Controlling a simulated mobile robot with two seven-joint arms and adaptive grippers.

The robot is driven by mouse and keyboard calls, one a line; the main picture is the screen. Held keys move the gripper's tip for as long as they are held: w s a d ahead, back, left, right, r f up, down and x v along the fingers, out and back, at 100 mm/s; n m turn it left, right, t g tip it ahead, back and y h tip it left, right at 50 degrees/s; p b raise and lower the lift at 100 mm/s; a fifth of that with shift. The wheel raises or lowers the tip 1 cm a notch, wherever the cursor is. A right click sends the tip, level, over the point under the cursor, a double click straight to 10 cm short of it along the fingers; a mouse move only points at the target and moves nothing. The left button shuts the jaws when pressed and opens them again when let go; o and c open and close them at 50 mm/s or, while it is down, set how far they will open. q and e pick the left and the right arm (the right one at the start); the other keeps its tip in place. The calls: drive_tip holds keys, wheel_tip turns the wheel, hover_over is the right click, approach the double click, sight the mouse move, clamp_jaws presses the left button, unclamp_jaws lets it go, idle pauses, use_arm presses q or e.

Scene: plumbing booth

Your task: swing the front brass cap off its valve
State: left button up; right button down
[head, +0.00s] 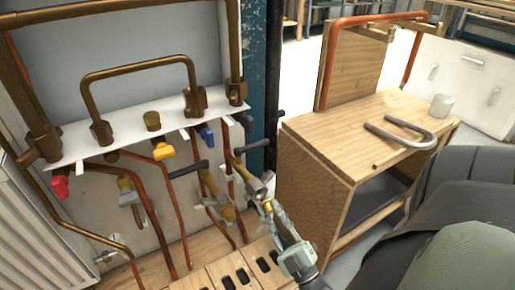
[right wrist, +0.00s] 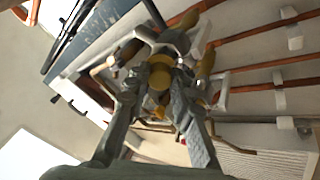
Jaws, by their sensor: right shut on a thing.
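My right gripper (head: 268,206) reaches up from the lower right to the front brass valve (head: 243,174), the rightmost of the valves under the white shelf. In the right wrist view its two grey fingers (right wrist: 160,92) are shut on a round brass cap (right wrist: 160,76). The fingers hide most of the cap in the head view. I cannot tell whether the cap still touches the valve. A black handle (head: 252,147) sticks out above this valve. A second brass valve (head: 213,187) hangs to its left. My left gripper is in neither view.
Copper pipes (head: 160,215) run down behind the valves, close to my gripper. A white shelf (head: 130,124) carries brass pipework above. A blue post (head: 255,80) stands just right. A wooden cabinet (head: 310,180) stands farther right, with a grey bent pipe (head: 400,138) and a white cup (head: 441,105) on top.

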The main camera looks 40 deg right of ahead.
drive_tip(key=shift+s+a+f+t+b, duration=0.1)
drive_tip(key=shift+f+t+b, duration=0.25)
drive_tip(key=shift+t+b, duration=0.4)
drive_tip(key=c, duration=1.3)
unclamp_jaws()
drive_tip(key=shift+s, duration=0.15)
drive_tip(key=v, duration=1.1)
drive_tip(key=shift+s+f, duration=0.15)
drive_tip(key=shift+s, duration=0.25)
drive_tip(key=shift+a, duration=0.1)
